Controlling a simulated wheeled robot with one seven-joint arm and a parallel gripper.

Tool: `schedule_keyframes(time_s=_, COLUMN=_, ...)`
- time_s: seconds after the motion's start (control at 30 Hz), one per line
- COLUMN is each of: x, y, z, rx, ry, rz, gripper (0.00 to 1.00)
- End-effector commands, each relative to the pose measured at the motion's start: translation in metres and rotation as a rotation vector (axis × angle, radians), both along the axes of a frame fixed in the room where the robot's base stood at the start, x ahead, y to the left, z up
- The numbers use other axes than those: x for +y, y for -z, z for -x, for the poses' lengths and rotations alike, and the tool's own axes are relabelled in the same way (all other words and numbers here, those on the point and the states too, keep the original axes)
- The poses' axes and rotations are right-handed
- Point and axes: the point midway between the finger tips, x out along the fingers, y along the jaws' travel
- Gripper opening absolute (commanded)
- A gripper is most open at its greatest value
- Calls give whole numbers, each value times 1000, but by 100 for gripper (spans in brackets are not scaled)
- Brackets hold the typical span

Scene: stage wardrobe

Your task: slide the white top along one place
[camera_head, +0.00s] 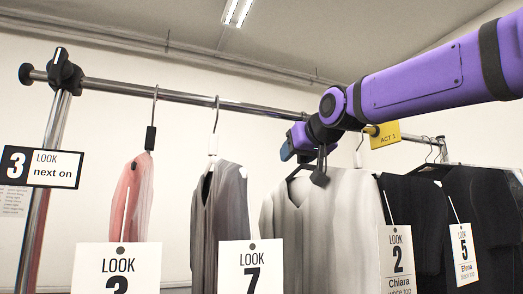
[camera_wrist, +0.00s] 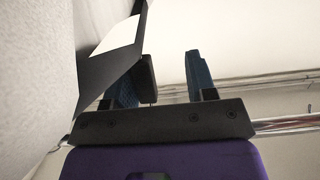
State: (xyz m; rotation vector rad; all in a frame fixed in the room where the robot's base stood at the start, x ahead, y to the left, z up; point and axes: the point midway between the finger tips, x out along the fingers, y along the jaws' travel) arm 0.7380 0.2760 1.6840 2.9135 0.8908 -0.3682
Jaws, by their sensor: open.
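The white top (camera_head: 335,225) hangs from a black hanger on the metal rail (camera_head: 245,104), right of the middle of the head view. A card reading LOOK 2, Chiara, white top (camera_head: 397,262) hangs at its right side. My gripper (camera_head: 305,152) is just above the top's collar, below rail height, and hides the top's hanger hook. In the wrist view my gripper (camera_wrist: 176,75) is open, with pale wall showing between its two fingers. A black piece with a white panel (camera_wrist: 108,48) is close by the left finger. I cannot tell whether the hook is between the fingers.
A pink garment (camera_head: 130,205) with a LOOK 3 card and a grey one (camera_head: 219,215) with a LOOK 7 card hang to the left. Black garments (camera_head: 425,215) hang close on the right. A yellow ACT 1 tag (camera_head: 384,136) is on the rail. Bare rail separates the left garments.

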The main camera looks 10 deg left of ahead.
Motion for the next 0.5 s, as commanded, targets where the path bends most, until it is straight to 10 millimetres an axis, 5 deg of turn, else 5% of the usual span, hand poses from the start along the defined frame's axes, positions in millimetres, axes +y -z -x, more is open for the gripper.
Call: schedule_keyframes(time_s=0.5, x=30, y=0, z=20, rx=-1, ry=-2, rz=0, gripper=51)
